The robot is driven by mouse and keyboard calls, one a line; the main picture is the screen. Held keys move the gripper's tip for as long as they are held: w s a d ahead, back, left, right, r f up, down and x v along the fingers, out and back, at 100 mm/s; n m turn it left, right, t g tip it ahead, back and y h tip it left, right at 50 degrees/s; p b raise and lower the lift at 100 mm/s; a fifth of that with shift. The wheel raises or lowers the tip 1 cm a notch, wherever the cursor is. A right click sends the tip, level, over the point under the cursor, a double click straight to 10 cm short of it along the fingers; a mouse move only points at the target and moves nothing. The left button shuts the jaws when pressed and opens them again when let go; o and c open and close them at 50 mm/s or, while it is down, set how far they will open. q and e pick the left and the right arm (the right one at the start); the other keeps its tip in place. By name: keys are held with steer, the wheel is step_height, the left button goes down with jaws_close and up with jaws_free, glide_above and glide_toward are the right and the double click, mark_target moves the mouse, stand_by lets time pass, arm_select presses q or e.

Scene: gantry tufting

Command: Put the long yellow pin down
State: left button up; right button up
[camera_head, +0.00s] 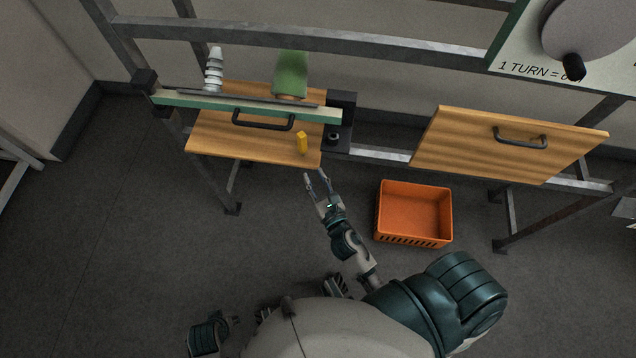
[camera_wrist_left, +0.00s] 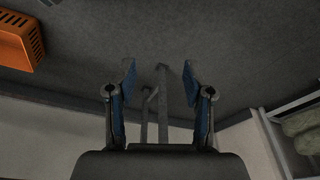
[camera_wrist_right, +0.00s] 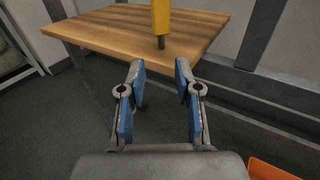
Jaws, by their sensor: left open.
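The long yellow pin (camera_head: 302,143) stands upright on the left wooden board (camera_head: 218,140), near its front edge. In the right wrist view the yellow pin (camera_wrist_right: 161,18) shows a dark lower tip against the wood; its top is cut off. My right gripper (camera_head: 315,174) is just in front of the board, below the pin in the picture. Its fingers (camera_wrist_right: 158,72) are apart with nothing between them, and the pin is beyond them. My left gripper (camera_wrist_left: 160,78) is open and empty, low over the floor, away from the pin.
A green bar with a black handle (camera_head: 263,122) crosses above the left board. A white ribbed spool (camera_head: 213,72) and a green cone (camera_head: 290,75) stand behind it. An orange crate (camera_head: 414,211) sits on the floor at right. A second wooden panel (camera_head: 470,150) has a handle.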

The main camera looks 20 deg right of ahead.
steer(key=s+d+f+m+g+h, duration=0.2)
steer(key=s+d+f+m+g, duration=0.15)
steer(key=m, duration=0.55)
steer(key=s+d+f+m+g+h, duration=0.1)
steer(key=s+d+f+m+g, duration=0.3)
steer(key=m, duration=0.6)
arm_select(q)
steer(key=shift+s+r, duration=0.1)
steer(key=shift+r, duration=0.5)
arm_select(e)
steer(key=s+a+f+m+g+y, duration=0.1)
steer(key=s+a+f+m+g, duration=0.1)
steer(key=s+m, duration=0.5)
steer(key=s+a+f+m+g+y, duration=0.2)
steer(key=s+f+m+g, duration=0.3)
steer(key=s, duration=0.4)
steer(key=m+g, duration=0.1)
steer(key=m, duration=0.1)
steer(key=shift+a+f+m+y, duration=0.3)
steer(key=shift+a+m, duration=0.05)
steer(key=shift+m, duration=0.05)
arm_select(q)
steer(key=shift+s, duration=0.15)
